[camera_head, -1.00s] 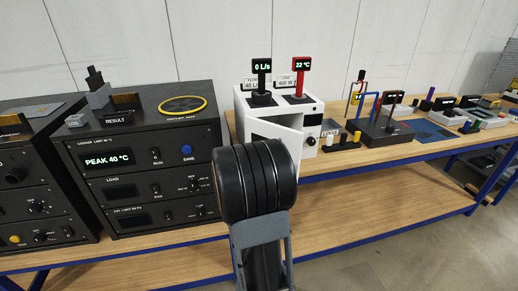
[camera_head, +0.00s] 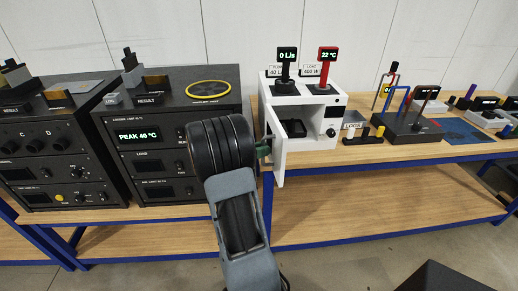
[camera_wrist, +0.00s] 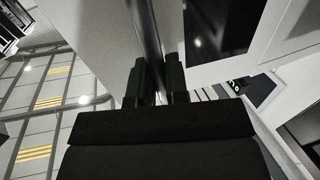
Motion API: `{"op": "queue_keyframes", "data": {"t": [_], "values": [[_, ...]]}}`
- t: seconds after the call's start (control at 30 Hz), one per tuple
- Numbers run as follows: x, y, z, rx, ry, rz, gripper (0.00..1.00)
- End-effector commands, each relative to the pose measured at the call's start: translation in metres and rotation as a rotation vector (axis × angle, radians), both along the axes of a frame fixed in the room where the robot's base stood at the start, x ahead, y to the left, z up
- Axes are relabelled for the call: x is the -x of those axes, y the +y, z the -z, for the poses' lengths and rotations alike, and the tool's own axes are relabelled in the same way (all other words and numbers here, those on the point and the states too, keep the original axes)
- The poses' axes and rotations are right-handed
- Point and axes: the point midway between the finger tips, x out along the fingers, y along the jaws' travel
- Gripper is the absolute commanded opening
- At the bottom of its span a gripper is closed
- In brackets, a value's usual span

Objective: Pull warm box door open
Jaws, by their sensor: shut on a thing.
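The white warm box (camera_head: 312,117) stands on the bench with its door (camera_head: 278,148) swung open toward me on its left side. Its dark interior (camera_head: 296,128) shows to the right of the door. My gripper (camera_head: 264,151) is at the left face of the door, mostly hidden behind my own arm. In the wrist view, the two dark green fingers (camera_wrist: 156,82) are shut on a metal door handle (camera_wrist: 152,35). The door's pale panel (camera_wrist: 105,28) shows beside it.
A black meter (camera_head: 284,60) and a red meter (camera_head: 327,62) stand on the box. A black logger unit (camera_head: 150,135) reading "PEAK 40 °C" is close on the left. A LOGS block (camera_head: 353,127) and a dark device (camera_head: 408,128) are on the right. The lower shelf (camera_head: 350,205) is clear.

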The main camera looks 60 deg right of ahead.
Motion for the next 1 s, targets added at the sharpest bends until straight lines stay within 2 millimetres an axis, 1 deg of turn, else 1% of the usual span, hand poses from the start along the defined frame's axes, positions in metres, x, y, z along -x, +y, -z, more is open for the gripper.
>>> {"op": "queue_keyframes", "data": {"t": [0.03, 0.5, 0.53, 0.77, 1.0], "values": [[-0.0011, -0.0019, -0.0036, 0.007, -0.004, -0.001, 0.0], [-0.0011, -0.003, -0.004, 0.009, -0.005, 0.002, 0.0], [-0.0012, -0.0029, -0.0041, 0.009, -0.005, 0.002, 0.16], [-0.0007, -0.002, -0.0024, 0.006, -0.003, 0.003, 0.38], [-0.0009, -0.001, -0.0012, 0.003, -0.003, 0.003, 0.39]]}}
